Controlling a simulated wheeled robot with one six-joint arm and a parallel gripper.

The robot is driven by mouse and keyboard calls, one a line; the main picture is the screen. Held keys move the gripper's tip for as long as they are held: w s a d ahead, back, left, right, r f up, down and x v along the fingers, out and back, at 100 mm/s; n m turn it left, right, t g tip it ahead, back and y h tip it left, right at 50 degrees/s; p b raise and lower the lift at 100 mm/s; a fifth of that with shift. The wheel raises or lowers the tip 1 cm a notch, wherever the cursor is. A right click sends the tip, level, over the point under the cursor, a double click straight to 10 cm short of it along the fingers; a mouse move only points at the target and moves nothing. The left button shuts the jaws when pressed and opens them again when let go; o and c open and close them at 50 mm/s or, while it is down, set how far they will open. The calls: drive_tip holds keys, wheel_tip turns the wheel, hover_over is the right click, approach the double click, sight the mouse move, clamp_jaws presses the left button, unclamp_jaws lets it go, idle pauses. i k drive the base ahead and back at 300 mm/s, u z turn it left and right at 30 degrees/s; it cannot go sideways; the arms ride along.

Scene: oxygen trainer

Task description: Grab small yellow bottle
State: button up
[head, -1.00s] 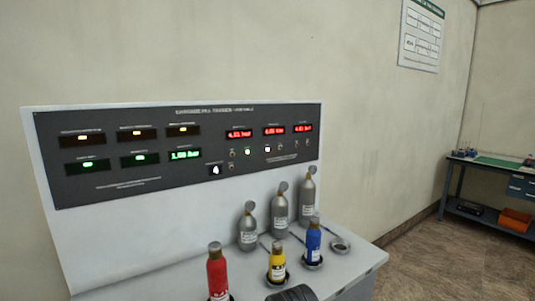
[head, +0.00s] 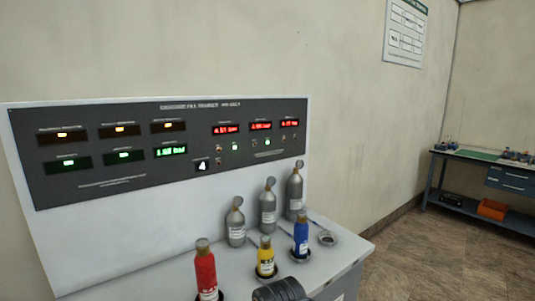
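The small yellow bottle (head: 265,257) stands upright in a dark round holder on the grey bench top of the trainer, between a red bottle (head: 205,270) and a blue bottle (head: 301,237). A dark rounded part of my arm shows at the bottom edge of the head view, just right of and in front of the yellow bottle. My gripper's fingers are not visible.
Several grey cylinders (head: 267,208) stand behind the coloured bottles. An empty round holder (head: 327,239) is right of the blue bottle. The control panel (head: 165,145) rises behind. A workbench (head: 480,175) stands at the far right, with open floor before it.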

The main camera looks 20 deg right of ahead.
sight(265, 253)
drive_tip(key=u, duration=3.7)
drive_tip(key=k, duration=1.4)
drive_tip(key=z, duration=0.95)
